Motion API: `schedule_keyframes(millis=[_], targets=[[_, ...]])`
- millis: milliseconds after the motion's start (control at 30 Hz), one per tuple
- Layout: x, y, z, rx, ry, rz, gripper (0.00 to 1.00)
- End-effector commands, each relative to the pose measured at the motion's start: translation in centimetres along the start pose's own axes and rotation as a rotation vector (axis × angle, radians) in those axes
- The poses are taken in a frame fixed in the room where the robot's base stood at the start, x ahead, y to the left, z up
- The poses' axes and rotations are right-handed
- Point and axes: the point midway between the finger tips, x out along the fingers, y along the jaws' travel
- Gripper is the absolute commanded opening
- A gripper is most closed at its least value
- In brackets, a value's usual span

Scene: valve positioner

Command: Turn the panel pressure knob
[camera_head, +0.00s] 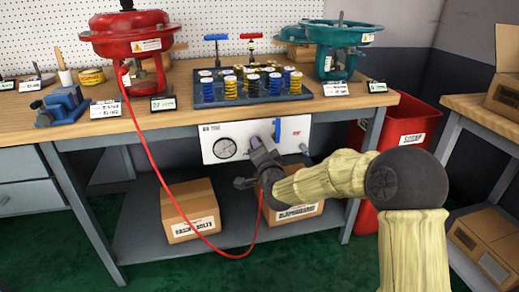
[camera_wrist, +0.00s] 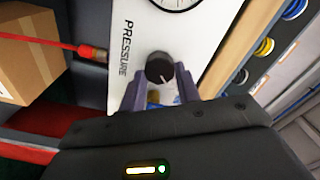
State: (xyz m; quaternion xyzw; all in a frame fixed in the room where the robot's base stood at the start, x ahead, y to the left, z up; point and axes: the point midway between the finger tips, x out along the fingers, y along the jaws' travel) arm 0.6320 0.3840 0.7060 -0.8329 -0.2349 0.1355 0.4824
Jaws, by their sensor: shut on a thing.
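The white pressure panel (camera_head: 209,144) hangs under the front edge of the workbench, with a round gauge (camera_head: 224,149) on its left. In the head view, my gripper (camera_head: 262,146) reaches the panel's middle and hides the knob. A blue handle (camera_head: 291,129) is on the panel's right.
Boxes (camera_head: 190,209) stand on the lower shelf. A spring tray (camera_head: 250,95), a red actuator (camera_head: 130,40) and a teal actuator (camera_head: 340,38) stand on the bench. A red bin (camera_head: 412,120) is at right.

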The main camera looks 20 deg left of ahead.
Motion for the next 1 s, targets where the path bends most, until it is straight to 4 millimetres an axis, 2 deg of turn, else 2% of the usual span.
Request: schedule_keyframes(millis=[133,167,233,267,667,867,1000], targets=[[-0.1,0.3,0.3,-0.001,-0.008,0.007,0.1],[-0.1,0.3,0.3,-0.001,-0.008,0.007,0.38],[-0.1,0.3,0.3,-0.001,-0.007,0.006,0.52],[-0.1,0.2,0.2,-0.001,-0.006,0.005,0.54],[-0.5,0.1,0.1,-0.002,-0.003,0.003,0.54],[-2.5,-0.1,-0.1,-0.004,-0.002,0.003,0.54],[-4.7,-0.1,-0.1,-0.004,-0.003,0.003,0.54]])
